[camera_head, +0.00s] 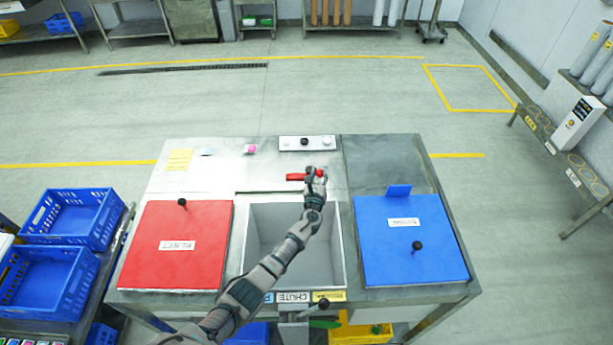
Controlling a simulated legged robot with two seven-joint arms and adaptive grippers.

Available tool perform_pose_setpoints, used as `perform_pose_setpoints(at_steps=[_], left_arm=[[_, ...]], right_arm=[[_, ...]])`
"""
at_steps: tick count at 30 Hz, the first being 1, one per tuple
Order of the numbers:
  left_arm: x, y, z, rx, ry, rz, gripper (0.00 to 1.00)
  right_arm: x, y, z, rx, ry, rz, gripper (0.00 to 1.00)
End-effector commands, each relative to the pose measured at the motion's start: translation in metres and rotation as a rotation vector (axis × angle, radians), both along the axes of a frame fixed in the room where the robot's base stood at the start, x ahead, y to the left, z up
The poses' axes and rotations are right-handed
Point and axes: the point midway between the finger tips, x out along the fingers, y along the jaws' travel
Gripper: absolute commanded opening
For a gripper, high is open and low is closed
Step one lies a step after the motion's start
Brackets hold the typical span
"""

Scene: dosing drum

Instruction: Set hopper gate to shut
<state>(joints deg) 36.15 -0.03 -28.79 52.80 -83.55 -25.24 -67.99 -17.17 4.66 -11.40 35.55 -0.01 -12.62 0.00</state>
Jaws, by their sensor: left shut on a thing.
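A red handle (295,177) sits at the middle back of the steel workbench, behind the open grey hopper chute (290,222). I take it to be the hopper gate's handle, but no label on it can be read. My left gripper (316,178) is shut on the right part of this handle and hides that end. A narrow dark slot line (265,192) runs between the handle and the chute. The chute opening looks uncovered, with my left forearm crossing over it. My right gripper is not in view.
A red lid marked REJECT (160,265) lies left of the chute, and a blue lid (385,265) lies right, both with black knobs. A button panel (307,143) is at the back. Blue crates (75,215) stand at left.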

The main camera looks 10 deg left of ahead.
Motion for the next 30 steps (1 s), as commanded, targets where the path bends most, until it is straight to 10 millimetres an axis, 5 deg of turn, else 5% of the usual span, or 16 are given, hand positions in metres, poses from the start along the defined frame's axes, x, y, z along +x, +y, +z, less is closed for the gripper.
perform_pose_setpoints(at_steps=[14,15,18,30], left_arm=[[0.0007,-0.0086,-0.0034,-0.001,0.006,-0.003,0.0],[0.0007,-0.0088,-0.0034,-0.001,0.006,-0.003,0.37],[0.0008,-0.0089,-0.0028,-0.001,0.006,-0.002,0.58],[-0.0057,-0.0067,-0.0021,-0.003,0.002,0.001,0.58]], right_arm=[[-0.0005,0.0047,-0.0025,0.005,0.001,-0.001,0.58],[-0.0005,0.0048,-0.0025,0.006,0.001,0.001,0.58],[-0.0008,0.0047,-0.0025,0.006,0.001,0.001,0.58],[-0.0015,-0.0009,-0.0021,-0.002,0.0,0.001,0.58]])
